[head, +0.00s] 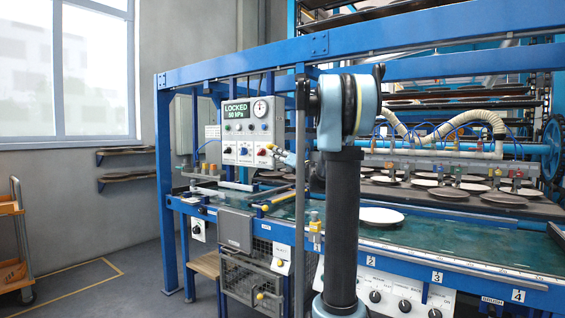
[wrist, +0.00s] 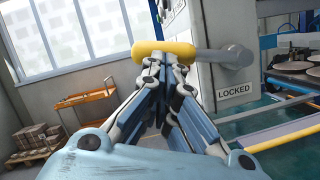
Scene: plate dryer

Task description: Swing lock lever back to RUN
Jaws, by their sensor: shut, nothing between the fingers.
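The lock lever (wrist: 222,58) is a grey arm with a thick yellow grip (wrist: 163,50) in the wrist view. It points left from its pivot on the side of a grey box. A plate reading LOCKED (wrist: 234,92) sits below the pivot. My gripper (wrist: 164,66) is shut and empty, its fingertips right at the yellow grip. I cannot tell whether they touch it. The grip is in front of or beyond the tips, not between them. In the head view the control panel's display (head: 238,109) reads LOCKED and 80 kPa; my arm hides part of the area right of it.
A blue frame post (head: 168,190) and a grey upright (head: 300,180) stand near the panel. The green table (head: 400,235) carries plates to the right. An orange cart (wrist: 85,104) and a pallet of stacked goods (wrist: 37,140) stand at left in the wrist view.

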